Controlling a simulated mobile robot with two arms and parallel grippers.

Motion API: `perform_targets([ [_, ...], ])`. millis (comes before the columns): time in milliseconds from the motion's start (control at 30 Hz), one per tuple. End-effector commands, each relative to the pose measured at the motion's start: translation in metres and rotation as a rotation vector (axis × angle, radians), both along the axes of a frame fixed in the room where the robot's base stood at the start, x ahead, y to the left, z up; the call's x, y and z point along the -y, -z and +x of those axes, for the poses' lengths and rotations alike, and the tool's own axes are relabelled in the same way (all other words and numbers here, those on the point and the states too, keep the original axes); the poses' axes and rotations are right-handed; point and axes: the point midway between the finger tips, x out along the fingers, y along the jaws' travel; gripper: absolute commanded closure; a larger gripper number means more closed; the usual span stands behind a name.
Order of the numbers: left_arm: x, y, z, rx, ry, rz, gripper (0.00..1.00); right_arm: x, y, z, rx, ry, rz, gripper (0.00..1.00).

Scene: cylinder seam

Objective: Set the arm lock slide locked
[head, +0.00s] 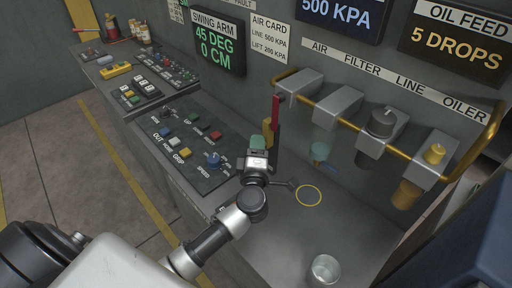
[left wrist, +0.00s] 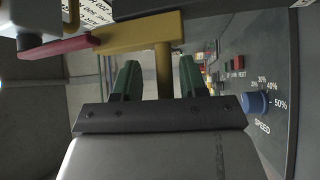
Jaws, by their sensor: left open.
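A part with a red bar (head: 276,112) and a yellow section stands by the back wall, just beyond my left gripper (head: 259,142). In the left wrist view its yellow block (left wrist: 140,34) crosses above the fingers, with a red end (left wrist: 55,47) at left. A yellow post (left wrist: 163,70) runs down from the block, in line with the gap between the two green fingertips (left wrist: 160,80). The left gripper is open; I cannot tell if it touches the post. No label identifies the arm lock slide, and I cannot tell its setting. My right gripper is not seen.
A button panel (head: 190,145) with a blue speed knob (head: 214,160) lies left of the gripper. Filter units hang on a yellow pipe (head: 340,119) at right. A clear cup (head: 324,270) and a yellow ring (head: 308,196) are on the bench, which has bare room between them.

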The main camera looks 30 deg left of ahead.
Motion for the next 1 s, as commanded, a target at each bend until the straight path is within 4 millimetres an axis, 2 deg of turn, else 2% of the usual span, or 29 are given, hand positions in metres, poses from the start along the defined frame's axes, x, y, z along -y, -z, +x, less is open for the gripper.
perform_targets([
  [167,0.006,0.004,-0.011,-0.002,0.001,-0.002,0.58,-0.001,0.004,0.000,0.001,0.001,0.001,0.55],
  [600,0.040,0.016,-0.084,-0.002,0.001,-0.002,0.58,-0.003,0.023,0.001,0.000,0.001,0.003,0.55],
  [767,0.045,0.015,-0.095,0.001,0.000,0.000,0.58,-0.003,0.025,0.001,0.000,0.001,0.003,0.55],
  [1000,0.046,0.015,-0.097,0.001,0.000,0.000,0.58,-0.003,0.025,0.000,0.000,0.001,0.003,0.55],
])
